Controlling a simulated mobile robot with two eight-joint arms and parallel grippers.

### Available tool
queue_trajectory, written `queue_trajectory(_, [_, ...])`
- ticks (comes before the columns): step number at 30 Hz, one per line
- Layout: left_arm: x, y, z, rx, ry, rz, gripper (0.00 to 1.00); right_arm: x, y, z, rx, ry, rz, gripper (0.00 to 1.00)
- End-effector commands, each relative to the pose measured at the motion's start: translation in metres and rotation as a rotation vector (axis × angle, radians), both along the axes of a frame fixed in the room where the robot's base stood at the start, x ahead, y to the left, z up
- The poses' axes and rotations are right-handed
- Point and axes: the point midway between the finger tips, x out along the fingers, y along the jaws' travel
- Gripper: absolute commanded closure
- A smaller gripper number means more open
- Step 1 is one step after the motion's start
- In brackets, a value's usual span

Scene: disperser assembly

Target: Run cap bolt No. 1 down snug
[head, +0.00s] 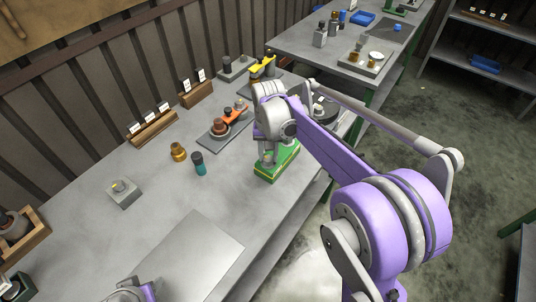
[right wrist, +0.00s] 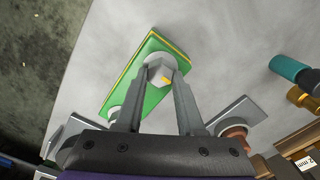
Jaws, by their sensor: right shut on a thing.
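My right gripper (head: 268,157) points down over a green block (head: 279,166) near the table's right edge. In the right wrist view its two fingers (right wrist: 161,80) are shut on a pale hexagonal bolt head (right wrist: 157,68) with a small yellow mark. The bolt head sits over the green block (right wrist: 140,57), which has a yellow edge. A second pale round part (right wrist: 112,112) shows at the block's near end, partly hidden by the left finger. The bolt's shank and any number on it are hidden. My left gripper's fingers are not visible.
A teal cylinder (head: 199,163) and a brass part (head: 178,151) stand left of the block. A grey tray (head: 213,139) with reddish parts lies behind them.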

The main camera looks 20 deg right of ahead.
Motion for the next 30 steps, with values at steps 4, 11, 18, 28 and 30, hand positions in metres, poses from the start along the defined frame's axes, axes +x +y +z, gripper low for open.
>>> queue_trajectory(4, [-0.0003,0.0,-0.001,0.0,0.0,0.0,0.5,0.0,-0.0007,0.0004,0.0,-0.001,-0.088,1.0])
queue_trajectory(11, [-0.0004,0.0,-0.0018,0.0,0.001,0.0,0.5,-0.0002,-0.001,0.0005,-0.001,-0.001,-0.175,1.0])
queue_trajectory(18, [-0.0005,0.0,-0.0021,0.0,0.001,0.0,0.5,-0.0002,-0.001,0.0005,-0.001,-0.001,-0.207,1.0])
queue_trajectory(28, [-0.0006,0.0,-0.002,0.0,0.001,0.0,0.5,-0.0002,-0.001,0.0006,-0.001,-0.001,-0.208,1.0])
queue_trajectory(30, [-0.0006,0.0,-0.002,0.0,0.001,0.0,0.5,-0.0002,-0.0009,0.0006,-0.001,-0.001,-0.208,0.54])
